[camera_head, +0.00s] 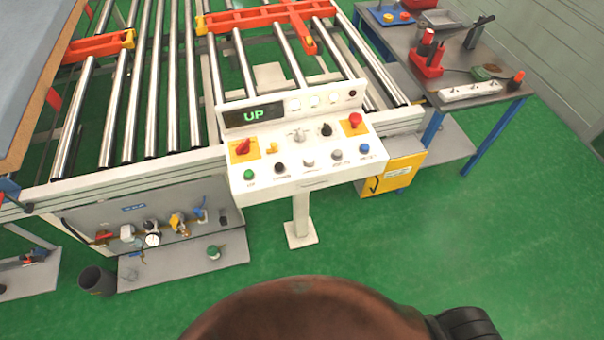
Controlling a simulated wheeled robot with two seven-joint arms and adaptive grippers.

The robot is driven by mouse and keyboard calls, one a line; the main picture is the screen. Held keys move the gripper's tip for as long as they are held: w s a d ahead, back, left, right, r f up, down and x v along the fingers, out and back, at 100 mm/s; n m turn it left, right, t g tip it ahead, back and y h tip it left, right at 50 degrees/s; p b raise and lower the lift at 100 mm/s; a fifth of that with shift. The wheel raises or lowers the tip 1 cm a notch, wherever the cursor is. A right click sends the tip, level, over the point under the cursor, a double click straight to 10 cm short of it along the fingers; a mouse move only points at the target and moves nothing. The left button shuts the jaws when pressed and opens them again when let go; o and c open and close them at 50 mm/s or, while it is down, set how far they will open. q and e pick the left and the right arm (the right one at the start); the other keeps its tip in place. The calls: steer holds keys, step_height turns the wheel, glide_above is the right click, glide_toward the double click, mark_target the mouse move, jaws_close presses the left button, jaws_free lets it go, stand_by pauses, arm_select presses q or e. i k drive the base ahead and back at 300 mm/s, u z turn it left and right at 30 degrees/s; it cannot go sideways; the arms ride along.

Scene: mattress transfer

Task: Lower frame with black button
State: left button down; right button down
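A white control panel (303,184) stands on a post in front of the roller conveyor. Its display (254,114) reads UP in green. A row of buttons runs along its front: a green button (249,174), a black button (280,168), a white one, a grey one and a blue button (365,149). An orange-red frame (262,16) lies across the rollers behind the panel. Neither of my grippers is in view.
Metal rollers (150,80) fill the back left. A valve panel (150,228) with a gauge hangs low at left. A workbench (415,50) with tools and a power strip (472,91) stands at right. The green floor (480,220) is open at front right.

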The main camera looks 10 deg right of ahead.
mark_target(278, 166)
steer(key=k, duration=1.3)
steer(key=u, duration=0.75)
steer(key=i, duration=1.15)
steer(key=z, duration=0.25)
